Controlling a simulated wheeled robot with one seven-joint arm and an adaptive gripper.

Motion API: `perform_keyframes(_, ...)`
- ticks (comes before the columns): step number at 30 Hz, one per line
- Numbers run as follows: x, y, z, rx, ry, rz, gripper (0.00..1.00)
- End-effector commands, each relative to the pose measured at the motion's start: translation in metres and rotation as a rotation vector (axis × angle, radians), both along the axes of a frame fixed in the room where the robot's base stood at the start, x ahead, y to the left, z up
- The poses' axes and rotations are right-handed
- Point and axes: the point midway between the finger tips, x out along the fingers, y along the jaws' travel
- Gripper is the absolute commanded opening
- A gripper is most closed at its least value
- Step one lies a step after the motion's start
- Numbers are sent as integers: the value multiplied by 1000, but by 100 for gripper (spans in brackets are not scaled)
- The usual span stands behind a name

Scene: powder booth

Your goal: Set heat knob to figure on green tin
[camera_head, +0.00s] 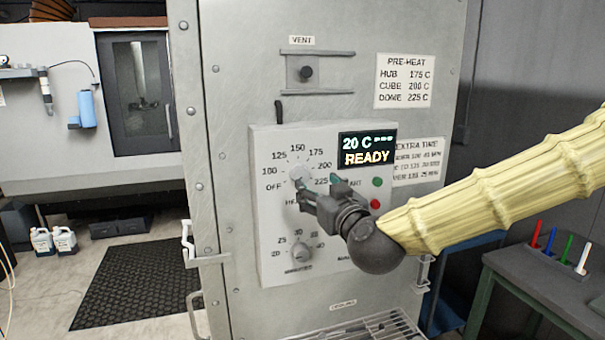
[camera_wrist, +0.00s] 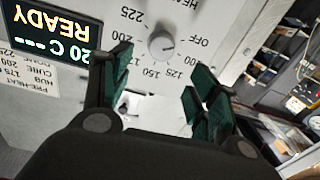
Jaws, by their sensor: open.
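The heat knob (camera_head: 299,173) is a round grey knob on the white control panel, ringed by OFF and figures from 100 to 225. It also shows in the wrist view (camera_wrist: 162,45), where its small mark seems to point towards OFF. My gripper (camera_head: 316,184) is open in front of the dial and hides part of its lower right side. In the wrist view my fingers (camera_wrist: 162,72) stand apart on either side below the knob, with nothing between them. I cannot tell their distance from the panel. No green tin is visible.
The display (camera_head: 367,149) reads 20 C and READY. A pre-heat card (camera_head: 404,81) lists hub 175, cube 200, dome 225. A second knob (camera_head: 300,250) sits lower on the panel. Green and red buttons (camera_head: 377,182) are right of my gripper. A side table (camera_head: 540,285) holds coloured sticks.

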Motion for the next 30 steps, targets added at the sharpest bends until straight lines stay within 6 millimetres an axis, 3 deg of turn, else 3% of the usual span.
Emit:
perform_keyframes(21, 75, 27, 0, 1, 4, 0, 60)
perform_keyframes(30, 94, 34, -1, 1, 4, 1, 60)
